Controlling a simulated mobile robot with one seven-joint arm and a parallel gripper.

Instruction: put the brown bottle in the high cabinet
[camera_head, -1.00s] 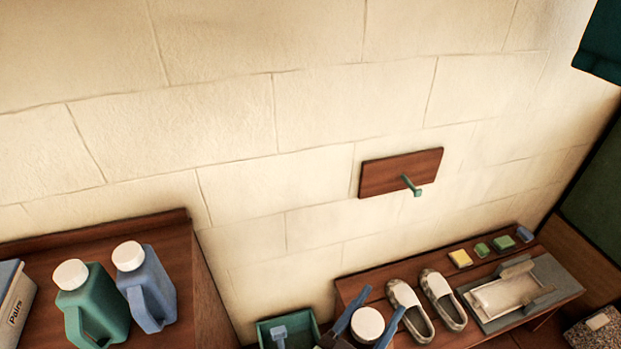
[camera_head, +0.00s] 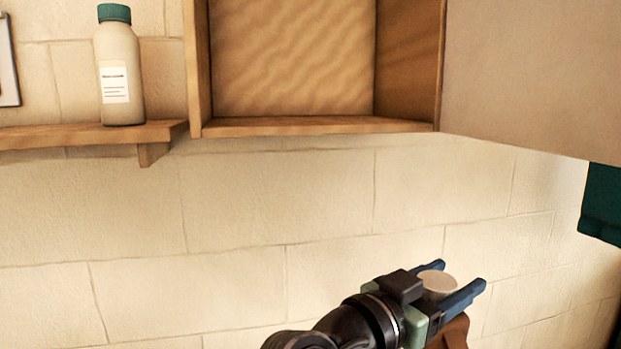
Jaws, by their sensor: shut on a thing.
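My gripper (camera_head: 461,274) is at the lower right, with its blue fingers on either side of a pale round cap. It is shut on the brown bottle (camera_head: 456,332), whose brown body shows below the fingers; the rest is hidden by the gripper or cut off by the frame. The high cabinet (camera_head: 315,125) is on the wall at the top middle, above and left of my gripper. Its visible interior is empty. Its pale door (camera_head: 535,75) stands open to the right.
A wooden shelf (camera_head: 75,136) adjoins the cabinet on the left and carries a beige bottle (camera_head: 121,75) with a green cap. A dark green thing (camera_head: 602,203) is at the right edge. The wall below the cabinet is bare.

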